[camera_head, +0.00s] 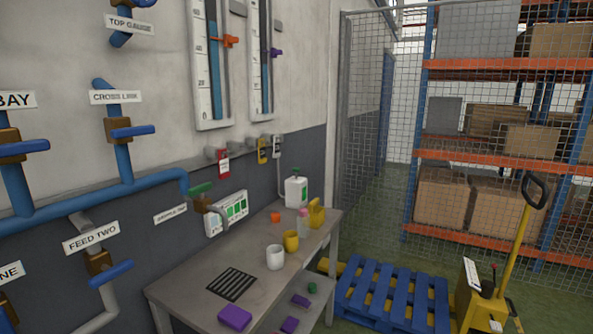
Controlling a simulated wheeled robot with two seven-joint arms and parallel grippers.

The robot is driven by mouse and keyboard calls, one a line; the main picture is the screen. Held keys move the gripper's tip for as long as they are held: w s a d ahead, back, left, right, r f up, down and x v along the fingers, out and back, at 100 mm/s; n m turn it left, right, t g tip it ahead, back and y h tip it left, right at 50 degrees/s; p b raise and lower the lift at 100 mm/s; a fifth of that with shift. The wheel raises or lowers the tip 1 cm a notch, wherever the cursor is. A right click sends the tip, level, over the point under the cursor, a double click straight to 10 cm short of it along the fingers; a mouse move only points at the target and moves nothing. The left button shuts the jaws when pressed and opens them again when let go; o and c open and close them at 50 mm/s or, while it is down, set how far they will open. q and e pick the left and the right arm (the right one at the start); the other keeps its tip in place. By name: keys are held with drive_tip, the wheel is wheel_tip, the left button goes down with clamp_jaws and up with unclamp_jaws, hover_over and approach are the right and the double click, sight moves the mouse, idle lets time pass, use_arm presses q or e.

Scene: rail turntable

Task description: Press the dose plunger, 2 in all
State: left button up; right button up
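Neither of my grippers is in view.
On the table (193,286) stand a white mug (275,257), a yellow mug (291,241), a yellow object (317,213), a small orange cup (275,217) and a purple block (235,318). Blue pipes with valves line the left wall. A blue pallet (390,297) and pallet truck (488,300) stand right.

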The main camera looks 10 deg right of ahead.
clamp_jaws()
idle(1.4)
